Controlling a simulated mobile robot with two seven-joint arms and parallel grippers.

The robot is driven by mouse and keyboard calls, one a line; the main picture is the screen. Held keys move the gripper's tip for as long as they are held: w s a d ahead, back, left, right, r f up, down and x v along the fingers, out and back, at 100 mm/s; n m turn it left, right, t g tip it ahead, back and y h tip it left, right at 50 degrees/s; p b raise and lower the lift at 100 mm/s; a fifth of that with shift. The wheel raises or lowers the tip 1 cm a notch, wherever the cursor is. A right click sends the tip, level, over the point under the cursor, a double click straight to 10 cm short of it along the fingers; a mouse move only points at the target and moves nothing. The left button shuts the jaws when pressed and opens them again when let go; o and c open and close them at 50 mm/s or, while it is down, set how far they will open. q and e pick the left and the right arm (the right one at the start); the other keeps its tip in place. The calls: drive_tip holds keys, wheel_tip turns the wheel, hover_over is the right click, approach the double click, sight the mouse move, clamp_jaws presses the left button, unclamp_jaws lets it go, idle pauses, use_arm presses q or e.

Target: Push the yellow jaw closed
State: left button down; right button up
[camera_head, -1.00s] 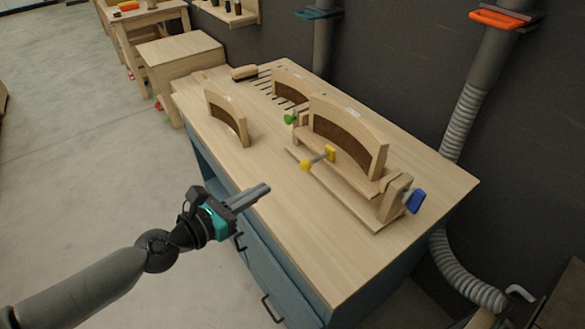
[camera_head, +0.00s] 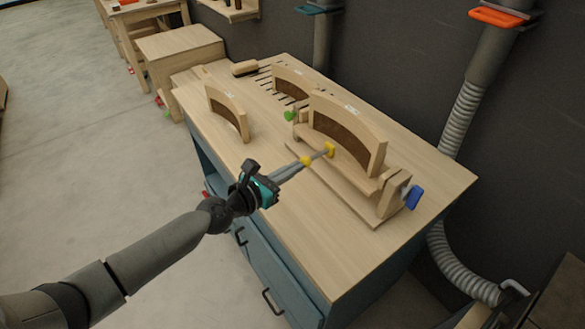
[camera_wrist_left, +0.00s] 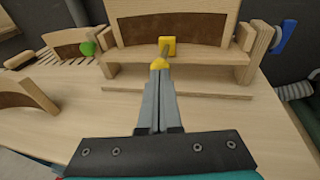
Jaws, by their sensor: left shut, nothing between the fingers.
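The yellow jaw (camera_head: 330,149) is a small yellow pad on a grey rod, in front of the large curved wooden piece (camera_head: 347,130) in the jig. A yellow knob (camera_head: 306,160) is at the rod's near end. My left gripper (camera_head: 299,165) is shut and empty, its fingertips at the yellow knob and seemingly touching it. In the left wrist view the fingertips (camera_wrist_left: 159,73) are right behind the knob (camera_wrist_left: 158,64), and the jaw (camera_wrist_left: 168,47) stands close before the curved piece; any gap is hard to tell. My right gripper is not in view.
A blue knob (camera_head: 413,197) is at the jig's right end and a green knob (camera_head: 289,115) at its left. Two other curved pieces (camera_head: 227,112) (camera_head: 294,82) and a brush (camera_head: 245,68) are on the table. The table's front right is clear.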

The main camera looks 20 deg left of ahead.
sight(319, 154)
use_arm(q)
drive_tip(key=shift+w+d, duration=0.1)
idle(0.3)
drive_tip(key=w+d, duration=0.1)
drive_tip(key=w, duration=0.1)
drive_tip(key=w+d, duration=0.2)
drive_tip(key=shift+w+d+p, duration=0.15)
drive_tip(key=shift+w+p, duration=0.05)
drive_tip(key=shift+p, duration=0.2)
drive_tip(key=shift+w+d, duration=0.1)
drive_tip(key=shift+d, duration=0.05)
drive_tip(key=shift+d+r, duration=0.1)
drive_tip(key=shift+r, duration=0.1)
